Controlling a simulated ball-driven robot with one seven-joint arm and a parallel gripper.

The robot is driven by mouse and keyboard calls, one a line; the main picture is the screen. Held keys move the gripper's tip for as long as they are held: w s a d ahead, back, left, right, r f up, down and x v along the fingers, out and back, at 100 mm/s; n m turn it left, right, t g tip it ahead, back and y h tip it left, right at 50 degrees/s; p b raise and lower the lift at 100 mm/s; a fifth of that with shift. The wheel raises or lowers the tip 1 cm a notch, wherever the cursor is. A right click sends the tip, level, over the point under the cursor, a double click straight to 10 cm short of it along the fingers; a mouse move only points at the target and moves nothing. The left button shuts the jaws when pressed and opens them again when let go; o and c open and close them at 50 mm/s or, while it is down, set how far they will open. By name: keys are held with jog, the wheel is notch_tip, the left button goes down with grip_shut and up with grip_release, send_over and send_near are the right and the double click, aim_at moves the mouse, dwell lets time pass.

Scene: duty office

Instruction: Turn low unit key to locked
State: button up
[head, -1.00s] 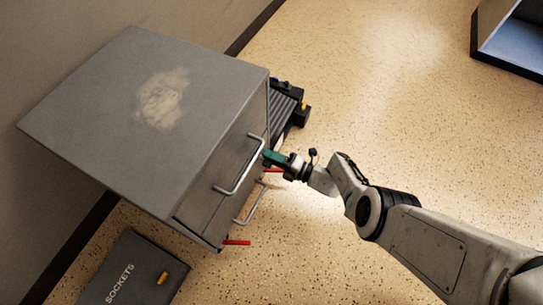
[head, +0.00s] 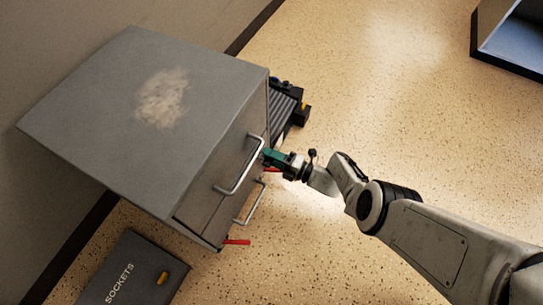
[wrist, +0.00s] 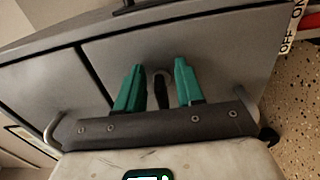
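The low unit is a grey cabinet (head: 140,110) with two drawer fronts, at the left of the head view. My gripper (head: 268,156) is at its front face, near the right end of the upper handle. In the wrist view my gripper (wrist: 158,85) has its two green fingers apart, pointing at a grey panel (wrist: 225,60). A small looped part, which looks like the key (wrist: 160,88), stands between the fingers, with a gap on each side. Its turn angle is hard to read. In the head view the key is hidden.
Silver bar handles (head: 241,168) stick out from the drawer fronts. Red bars (head: 237,242) show low at the cabinet. An "OFF ON" label (wrist: 292,28) is at the panel's right in the wrist view. A sockets case (head: 128,272) lies at lower left.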

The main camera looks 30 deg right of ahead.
jog(key=p+v, duration=0.2)
jog(key=v, duration=0.8)
jog(key=shift+s+d, duration=0.25)
jog(key=shift+s, duration=0.05)
